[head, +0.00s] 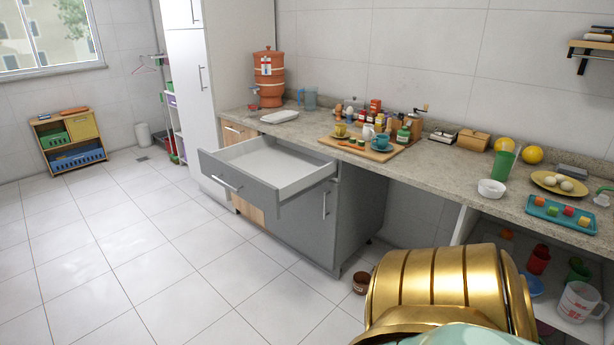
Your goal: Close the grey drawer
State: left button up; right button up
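The grey drawer (250,183) is pulled far out of the grey cabinet (348,215) under the stone counter. Its white inside looks empty. A metal bar handle (224,183) is on its grey front, which faces left toward the open floor. Neither of my grippers is in view. A gold and pale green part of my own body fills the bottom right and hides some of the floor and lower shelf.
The counter (420,165) holds a wooden board (345,150) with cups and jars, a white bowl (491,188) and a blue tray (562,214). A brown jar (361,283) stands on the floor by the cabinet. The tiled floor in front of the drawer is clear.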

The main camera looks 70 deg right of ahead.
aim_at(267, 171)
jog(key=z, duration=1.6)
jog(key=i+l, duration=0.1)
jog(key=i, duration=0.55)
jog(key=l+z, duration=0.05)
